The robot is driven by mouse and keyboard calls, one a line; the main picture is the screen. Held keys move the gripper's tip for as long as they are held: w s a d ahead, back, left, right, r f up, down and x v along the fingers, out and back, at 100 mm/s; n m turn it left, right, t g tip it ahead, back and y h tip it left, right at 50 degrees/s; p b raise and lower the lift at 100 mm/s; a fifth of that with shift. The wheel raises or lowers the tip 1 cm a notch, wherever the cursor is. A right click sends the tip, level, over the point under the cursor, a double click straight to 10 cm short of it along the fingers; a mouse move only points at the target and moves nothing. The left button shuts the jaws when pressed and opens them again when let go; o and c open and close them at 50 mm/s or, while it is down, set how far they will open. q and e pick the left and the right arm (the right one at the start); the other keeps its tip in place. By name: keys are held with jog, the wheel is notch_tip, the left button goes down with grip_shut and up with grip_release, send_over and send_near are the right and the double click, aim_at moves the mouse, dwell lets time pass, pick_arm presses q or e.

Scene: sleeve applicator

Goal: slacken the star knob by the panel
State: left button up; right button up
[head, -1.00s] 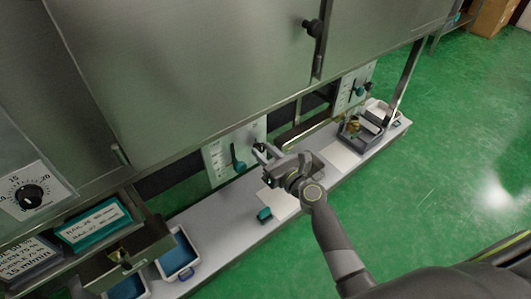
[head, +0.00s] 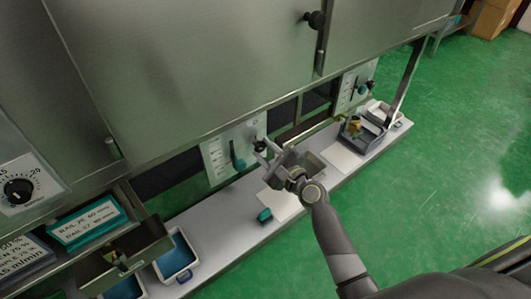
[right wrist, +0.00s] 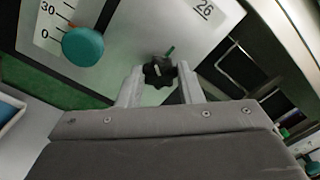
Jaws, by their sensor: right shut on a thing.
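The black star knob (right wrist: 158,72) sits on a pale panel (right wrist: 110,30) marked 26, with a small green mark beside it. In the head view the star knob (head: 260,146) is small and partly hidden by the fingers. My right gripper (head: 264,151) is at the panel (head: 216,157). In the right wrist view my right gripper (right wrist: 159,80) has one finger on each side of the knob and is shut on it. My left gripper is not in view.
A teal lever knob (right wrist: 83,46) on a scale is left of the star knob. A pale shelf (head: 225,212) runs below, with a small teal item (head: 265,215) and a grey tray (head: 365,135). The steel cabinet (head: 190,70) overhangs. Green floor (head: 450,150) is clear at right.

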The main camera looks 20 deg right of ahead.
jog(key=shift+f+n+b, duration=0.15)
jog(key=shift+n+b, duration=0.15)
jog(key=shift+n, duration=1.2)
jog(key=n+b, duration=0.4)
jog(key=n, duration=0.4)
jog(key=shift+f, duration=0.15)
jog(key=n+b, duration=0.3)
jog(key=n, duration=0.3)
jog(key=shift+n+b, duration=0.3)
jog(key=shift+n, duration=0.3)
jog(key=n+b, duration=0.2)
jog(key=n, duration=0.2)
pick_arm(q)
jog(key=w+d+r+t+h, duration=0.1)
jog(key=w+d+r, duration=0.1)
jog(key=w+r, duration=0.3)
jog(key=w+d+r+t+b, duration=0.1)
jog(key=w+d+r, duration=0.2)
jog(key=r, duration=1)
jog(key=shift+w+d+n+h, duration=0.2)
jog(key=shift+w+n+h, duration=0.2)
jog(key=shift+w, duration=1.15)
pick_arm(e)
jog(key=shift+n, duration=1.6)
jog(key=o, duration=1)
